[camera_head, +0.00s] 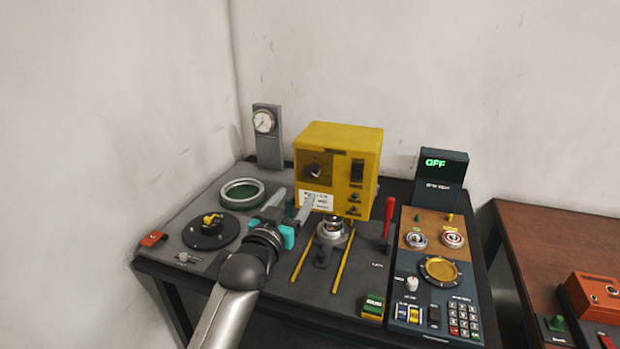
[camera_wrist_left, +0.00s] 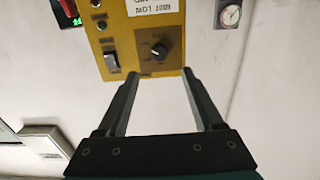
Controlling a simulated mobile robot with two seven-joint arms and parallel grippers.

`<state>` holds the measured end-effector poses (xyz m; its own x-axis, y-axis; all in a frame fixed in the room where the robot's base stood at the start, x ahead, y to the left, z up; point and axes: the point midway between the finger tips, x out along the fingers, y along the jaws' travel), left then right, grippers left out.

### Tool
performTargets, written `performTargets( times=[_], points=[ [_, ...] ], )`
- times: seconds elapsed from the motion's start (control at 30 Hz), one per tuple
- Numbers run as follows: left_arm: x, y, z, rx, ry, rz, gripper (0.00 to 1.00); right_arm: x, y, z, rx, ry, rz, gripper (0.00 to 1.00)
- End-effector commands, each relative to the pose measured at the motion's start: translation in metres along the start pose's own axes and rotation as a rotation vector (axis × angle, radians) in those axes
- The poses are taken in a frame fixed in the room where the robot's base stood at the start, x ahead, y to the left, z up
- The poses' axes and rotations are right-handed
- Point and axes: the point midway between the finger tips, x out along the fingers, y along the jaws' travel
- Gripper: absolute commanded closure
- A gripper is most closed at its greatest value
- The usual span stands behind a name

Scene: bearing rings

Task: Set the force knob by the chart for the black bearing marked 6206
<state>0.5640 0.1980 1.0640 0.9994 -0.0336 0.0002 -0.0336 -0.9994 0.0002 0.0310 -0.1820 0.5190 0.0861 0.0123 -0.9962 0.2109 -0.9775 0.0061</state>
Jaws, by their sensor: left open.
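The yellow press box (camera_head: 357,175) stands at the middle of the bench. Its black force knob (camera_head: 313,171) is on the front face at upper left; it also shows in the left wrist view (camera_wrist_left: 158,50). A white chart label (camera_head: 318,200) is below the knob, too small to read and partly covered by a finger. My left gripper (camera_head: 291,201) is open and empty, in front of the box, below and left of the knob. In the left wrist view its two fingers (camera_wrist_left: 160,74) point at the box, apart from the knob. No 6206 marking is legible.
A metal ring seat (camera_head: 333,228) sits between yellow rails under the box. A red-handled lever (camera_head: 388,220) stands to the right. A green-lined ring (camera_head: 241,193) and a black disc (camera_head: 211,231) lie left. A gauge (camera_head: 265,124) stands behind; a display (camera_head: 441,170) shows OFF.

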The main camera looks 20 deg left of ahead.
Motion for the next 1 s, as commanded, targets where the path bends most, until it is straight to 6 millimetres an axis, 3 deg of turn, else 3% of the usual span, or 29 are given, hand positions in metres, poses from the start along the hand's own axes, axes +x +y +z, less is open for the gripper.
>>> performTargets(
  times=[0.6, 1.0],
  points=[
    [0.085, 0.001, 0.001, -0.001, 0.0, 0.001, 0.32, 0.018, 0.008, -0.001, -0.004, 0.002, 0.01, 0.41],
    [0.102, 0.001, 0.0, 0.0, 0.0, 0.001, 0.32, 0.022, 0.008, -0.001, -0.004, 0.003, 0.011, 0.41]
  ],
)
